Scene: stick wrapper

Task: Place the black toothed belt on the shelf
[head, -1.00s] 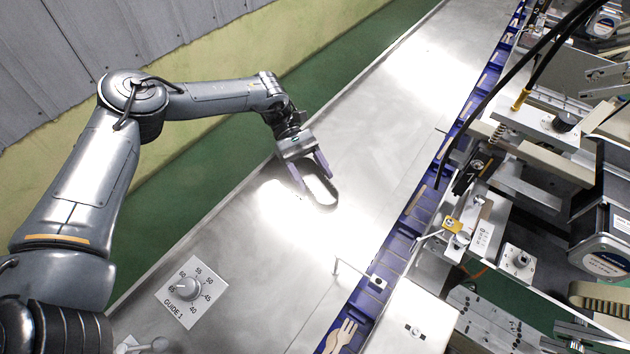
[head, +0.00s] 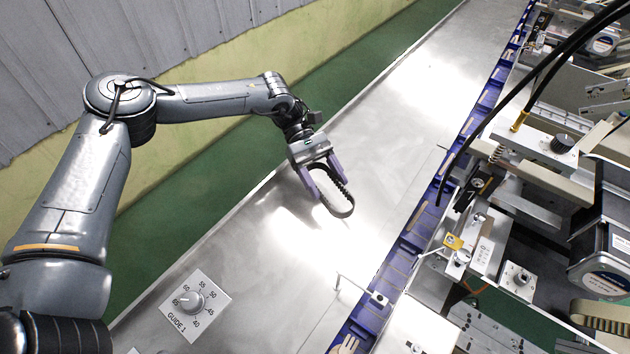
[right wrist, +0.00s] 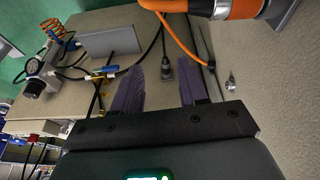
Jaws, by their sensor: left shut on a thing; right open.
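The black toothed belt (head: 346,194) is a narrow closed loop, teeth showing along its right side. My left gripper (head: 328,188) is shut on it, with the purple fingers at the loop's upper part. The loop hangs out past the fingertips, over the shiny metal table (head: 290,255). It seems to be above the surface, but the gap is hard to judge. My right gripper (right wrist: 160,82) shows only in the right wrist view, its purple fingers apart and nothing between them. I cannot pick out a shelf with certainty in either view.
A blue conveyor channel (head: 416,222) with wooden cutlery runs along the table's right side. Machinery with black cables (head: 545,75) stands beyond it. A GUIDE 1 dial (head: 193,300) is at front left. The right wrist view shows an orange cable (right wrist: 180,38) and pneumatic fittings.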

